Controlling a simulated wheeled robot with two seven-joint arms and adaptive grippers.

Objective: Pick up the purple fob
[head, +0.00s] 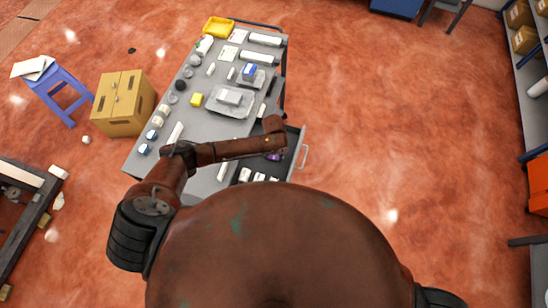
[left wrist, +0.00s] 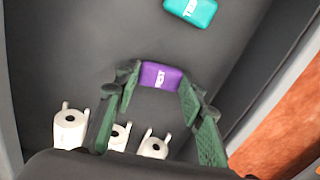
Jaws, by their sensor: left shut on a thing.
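The purple fob (left wrist: 161,76), with white lettering, sits between the fingertips of my left gripper (left wrist: 158,88) in the left wrist view, with a green-padded finger at each end. The gripper is shut on it, inside the grey open drawer (left wrist: 60,25). In the head view only a bit of the purple fob (head: 274,157) shows below the end of my left arm, over the drawer at the cart's right side. My right gripper is out of view.
A teal fob (left wrist: 190,10) lies farther up in the drawer. The drawer wall is close on the right. The grey cart top (head: 215,120) carries many small parts and a yellow tray (head: 218,27).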

